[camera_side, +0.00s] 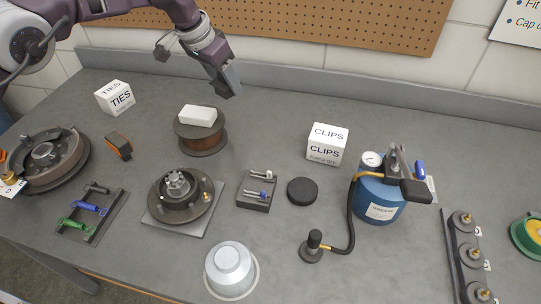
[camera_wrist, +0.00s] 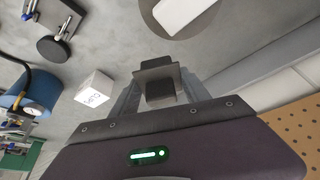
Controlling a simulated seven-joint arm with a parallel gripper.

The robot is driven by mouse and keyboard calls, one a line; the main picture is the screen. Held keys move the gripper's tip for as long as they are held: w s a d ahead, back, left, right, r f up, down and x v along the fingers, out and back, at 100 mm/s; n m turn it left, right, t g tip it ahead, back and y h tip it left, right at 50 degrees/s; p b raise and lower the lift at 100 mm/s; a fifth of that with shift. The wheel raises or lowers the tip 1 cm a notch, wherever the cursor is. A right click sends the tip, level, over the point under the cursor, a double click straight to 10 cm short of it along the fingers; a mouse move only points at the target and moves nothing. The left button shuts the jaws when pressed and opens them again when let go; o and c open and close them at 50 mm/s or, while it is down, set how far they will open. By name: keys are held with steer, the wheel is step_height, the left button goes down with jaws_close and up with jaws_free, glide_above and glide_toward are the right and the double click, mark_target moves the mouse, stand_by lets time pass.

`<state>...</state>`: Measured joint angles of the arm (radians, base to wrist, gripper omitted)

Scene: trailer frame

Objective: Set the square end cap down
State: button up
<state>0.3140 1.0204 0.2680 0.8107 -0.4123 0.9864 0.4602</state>
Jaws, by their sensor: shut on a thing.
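My gripper (camera_side: 228,84) is raised over the back of the bench, to the right of and above the copper-coloured spool. In the wrist view its fingers (camera_wrist: 159,88) are shut on the square end cap (camera_wrist: 158,72), a dark grey piece with a flat plate and a block-like part. The cap is in the air, clear of the bench. In the side view I cannot clearly separate the cap from the grey fingers.
The spool (camera_side: 203,144) bears a white block (camera_side: 197,116). A CLIPS box (camera_side: 327,144), a black disc (camera_side: 302,191) and a blue grease canister (camera_side: 380,196) stand rightward. A TIES box (camera_side: 115,97) stands left. Bench between spool and CLIPS box (camera_side: 262,130) is clear.

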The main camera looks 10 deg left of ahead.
steer(key=s+d+m+h, duration=0.1)
steer(key=s+d+m, duration=0.25)
steer(key=d, duration=0.85)
steer(key=shift+g, duration=0.3)
steer(key=f, duration=1.4)
steer(key=shift+s+f, duration=0.4)
steer(key=shift+f, duration=0.15)
steer(key=o, duration=1.4)
steer(key=shift+o, duration=0.2)
steer(key=v, duration=1.2)
